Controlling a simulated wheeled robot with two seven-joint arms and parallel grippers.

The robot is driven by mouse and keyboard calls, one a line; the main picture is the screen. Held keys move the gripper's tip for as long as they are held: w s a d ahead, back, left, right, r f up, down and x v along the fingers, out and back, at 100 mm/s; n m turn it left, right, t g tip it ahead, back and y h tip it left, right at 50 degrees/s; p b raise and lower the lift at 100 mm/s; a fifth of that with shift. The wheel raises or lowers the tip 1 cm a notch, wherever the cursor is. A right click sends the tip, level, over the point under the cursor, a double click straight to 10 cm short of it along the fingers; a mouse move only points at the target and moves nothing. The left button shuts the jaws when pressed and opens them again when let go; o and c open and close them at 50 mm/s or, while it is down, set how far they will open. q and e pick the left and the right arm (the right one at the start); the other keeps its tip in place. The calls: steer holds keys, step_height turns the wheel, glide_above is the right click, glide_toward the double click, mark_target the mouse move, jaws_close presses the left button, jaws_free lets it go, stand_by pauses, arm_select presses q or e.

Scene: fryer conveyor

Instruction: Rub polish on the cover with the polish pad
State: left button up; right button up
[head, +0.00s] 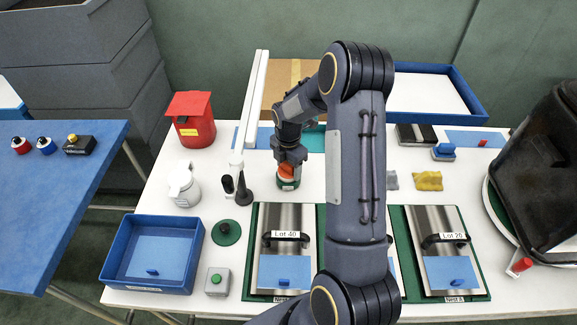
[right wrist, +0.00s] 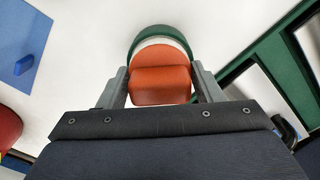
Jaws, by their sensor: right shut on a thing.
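My right gripper (head: 289,163) is shut on the orange handle of the polish pad (head: 288,183). In the right wrist view the pad (right wrist: 160,85) sits between the fingers (right wrist: 160,78), with a white layer and a green round base. The pad is just behind the Lot 40 cover; I cannot tell whether it touches the table. The steel Lot 40 cover (head: 287,219) lies in a green nest, with a black handle and a blue card at its front. A similar steel cover (head: 438,222) lies to the right. My right arm hides the area between them. My left gripper is not in view.
A blue tray (head: 197,279), green disc (head: 227,232) and button box (head: 217,281) lie left of the covers. A white jar (head: 184,186), dark bottles (head: 243,188) and red bin (head: 191,120) stand behind. A yellow cloth (head: 428,181) and black bin (head: 545,165) are right.

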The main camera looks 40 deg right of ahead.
steer(key=shift+s+f, duration=0.1)
stand_by(0.3)
steer(key=shift+r+p, duration=2.25)
steer(key=shift+r, duration=1.35)
steer(key=shift+f, duration=0.1)
